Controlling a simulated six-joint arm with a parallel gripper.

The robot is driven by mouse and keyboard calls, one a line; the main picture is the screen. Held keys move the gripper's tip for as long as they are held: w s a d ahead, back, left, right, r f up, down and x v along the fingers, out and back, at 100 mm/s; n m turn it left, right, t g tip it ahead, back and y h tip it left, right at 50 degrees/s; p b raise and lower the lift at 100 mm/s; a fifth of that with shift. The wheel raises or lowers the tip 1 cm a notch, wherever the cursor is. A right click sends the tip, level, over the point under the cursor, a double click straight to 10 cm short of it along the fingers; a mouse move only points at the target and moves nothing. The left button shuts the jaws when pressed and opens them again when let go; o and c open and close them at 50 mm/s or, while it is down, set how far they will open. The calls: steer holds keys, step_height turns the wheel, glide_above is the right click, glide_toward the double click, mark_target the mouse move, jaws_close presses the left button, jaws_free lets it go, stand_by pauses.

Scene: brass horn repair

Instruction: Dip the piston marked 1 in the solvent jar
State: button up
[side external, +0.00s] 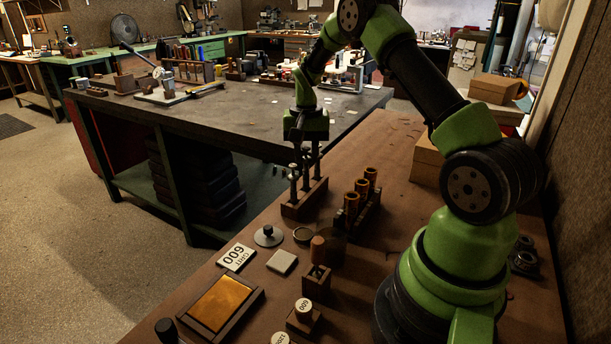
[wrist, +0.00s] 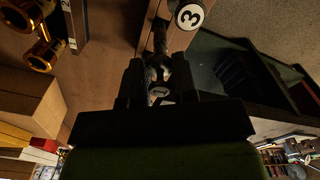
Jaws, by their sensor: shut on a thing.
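My gripper (side external: 305,152) points down over a wooden rack (side external: 304,203) of upright metal pistons. Its fingers (wrist: 159,75) are shut on a dark metal piston (wrist: 158,68) in the wrist view. In the side view a piston (side external: 293,185) stands at the rack's near left. I cannot tell whether the held piston is still in its seat. A dark, see-through round vessel (side external: 333,243), perhaps the solvent jar, stands nearer than the rack.
A second rack with copper-coloured tubes (side external: 361,193) stands right of the piston rack. A knobbed lid (side external: 268,236), a shallow ring (side external: 303,235), a pale block (side external: 282,261) and a wooden-handled tool (side external: 318,249) lie nearer. An amber-lined tray (side external: 222,303) is at front left.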

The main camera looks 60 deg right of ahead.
steer(key=shift+r, duration=3.1)
steer(key=shift+r, duration=0.3)
step_height(320, 180, up, 11)
steer(key=s+a+n, duration=0.5)
steer(key=s+a, duration=0.5)
steer(key=a, duration=0.2)
steer(key=s+a+f, duration=0.2)
steer(key=s+f, duration=0.1)
steer(key=f, duration=0.2)
steer(key=shift+s+a+f+n, duration=0.2)
steer(key=shift+s+f+n, duration=0.1)
steer(key=shift+n, duration=0.1)
